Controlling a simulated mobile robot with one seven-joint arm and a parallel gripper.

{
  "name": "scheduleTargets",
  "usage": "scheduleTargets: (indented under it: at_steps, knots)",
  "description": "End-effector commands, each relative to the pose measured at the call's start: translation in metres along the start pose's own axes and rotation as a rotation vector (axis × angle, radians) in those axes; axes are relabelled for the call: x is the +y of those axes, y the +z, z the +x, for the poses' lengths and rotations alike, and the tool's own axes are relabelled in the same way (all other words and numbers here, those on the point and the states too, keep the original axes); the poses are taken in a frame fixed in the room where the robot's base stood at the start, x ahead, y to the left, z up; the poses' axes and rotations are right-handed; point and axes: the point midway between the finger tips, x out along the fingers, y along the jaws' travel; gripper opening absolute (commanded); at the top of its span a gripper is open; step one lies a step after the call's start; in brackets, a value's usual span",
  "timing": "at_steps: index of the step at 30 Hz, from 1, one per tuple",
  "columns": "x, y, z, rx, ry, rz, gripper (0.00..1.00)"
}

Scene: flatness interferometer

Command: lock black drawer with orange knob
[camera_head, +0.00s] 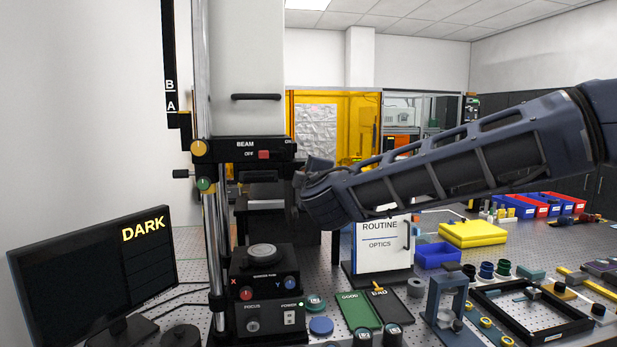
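A black housing marked BEAM (262,150) is mounted on the upright metal column (203,80) at the left. An orange-yellow knob (198,148) sits at the housing's left end, by the column. A green knob (205,184) is just below it, on a darker bracket. I cannot tell from this view which black part is the drawer, or whether the orange knob is tight. My gripper (303,178) is at the right side of the instrument, just below and right of the BEAM housing. Its fingers are mostly hidden by my wrist, and any contact is unclear.
A monitor reading DARK (95,278) stands at the left. A black base with red and blue knobs (268,300) stands below the housing.

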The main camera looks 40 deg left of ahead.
Motion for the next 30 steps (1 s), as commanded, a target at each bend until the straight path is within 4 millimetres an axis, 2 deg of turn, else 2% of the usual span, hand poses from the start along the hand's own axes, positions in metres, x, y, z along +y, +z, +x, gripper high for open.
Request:
scheduleTargets:
  at_steps: [14,15,17,18,26,30]
  knots:
    - [-0.0006,-0.0006,-0.0004,0.001,-0.001,-0.013,0.07]
    - [-0.0005,-0.0006,-0.0004,0.001,-0.001,-0.013,0.38]
    - [-0.0005,-0.0006,-0.0004,0.001,-0.001,-0.013,0.50]
    - [-0.0005,-0.0005,-0.0003,0.001,-0.001,-0.012,0.52]
    - [-0.0002,-0.0002,-0.0007,0.001,0.000,-0.012,0.52]
    - [0.0000,-0.0005,-0.0092,0.001,0.000,-0.013,0.52]
